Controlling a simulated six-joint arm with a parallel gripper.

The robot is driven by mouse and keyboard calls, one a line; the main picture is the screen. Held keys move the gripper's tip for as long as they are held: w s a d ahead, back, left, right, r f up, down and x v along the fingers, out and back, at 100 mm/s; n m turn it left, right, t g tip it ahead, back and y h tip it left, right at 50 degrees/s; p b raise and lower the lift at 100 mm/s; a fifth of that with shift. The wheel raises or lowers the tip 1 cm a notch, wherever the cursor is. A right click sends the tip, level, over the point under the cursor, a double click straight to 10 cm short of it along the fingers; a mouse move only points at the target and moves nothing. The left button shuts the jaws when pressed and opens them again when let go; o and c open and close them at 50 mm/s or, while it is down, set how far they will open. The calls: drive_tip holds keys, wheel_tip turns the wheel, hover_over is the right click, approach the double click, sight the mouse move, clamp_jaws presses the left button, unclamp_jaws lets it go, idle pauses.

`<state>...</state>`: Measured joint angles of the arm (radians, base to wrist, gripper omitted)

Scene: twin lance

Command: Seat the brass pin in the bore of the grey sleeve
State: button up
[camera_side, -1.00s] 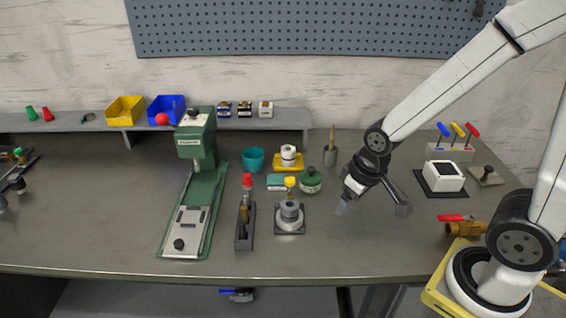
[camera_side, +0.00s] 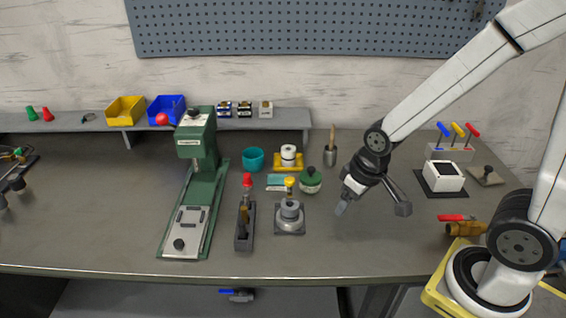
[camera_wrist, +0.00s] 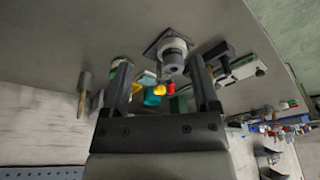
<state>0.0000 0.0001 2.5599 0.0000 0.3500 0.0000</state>
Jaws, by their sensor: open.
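The grey sleeve (camera_side: 289,214) stands upright on a square dark base on the bench, right of the green press. It also shows in the wrist view (camera_wrist: 173,54), beyond my fingers, with a dark round opening. My gripper (camera_side: 342,208) is right of the sleeve, apart from it. In the wrist view my gripper (camera_wrist: 160,63) is open, its fingers wide apart with nothing held between them. I cannot clearly pick out the brass pin. A yellow-topped piece (camera_side: 289,183) shows just above the sleeve; whether it is in the bore or behind, I cannot tell.
A dark narrow block (camera_side: 245,236) with a brass-brown upright part lies left of the sleeve. The green press (camera_side: 203,180) stands farther left. A green jar (camera_side: 310,182) and teal cup (camera_side: 253,159) stand behind. The bench front right of the sleeve is clear.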

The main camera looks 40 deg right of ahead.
drive_tip(key=shift+c, duration=0.7)
drive_tip(key=n+g, duration=0.3)
drive_tip(key=n, duration=1.3)
hover_over(243, 208)
wheel_tip(243, 208, down, 5)
drive_tip(key=shift+r, duration=0.15)
drive_tip(key=shift+f, duration=1.3)
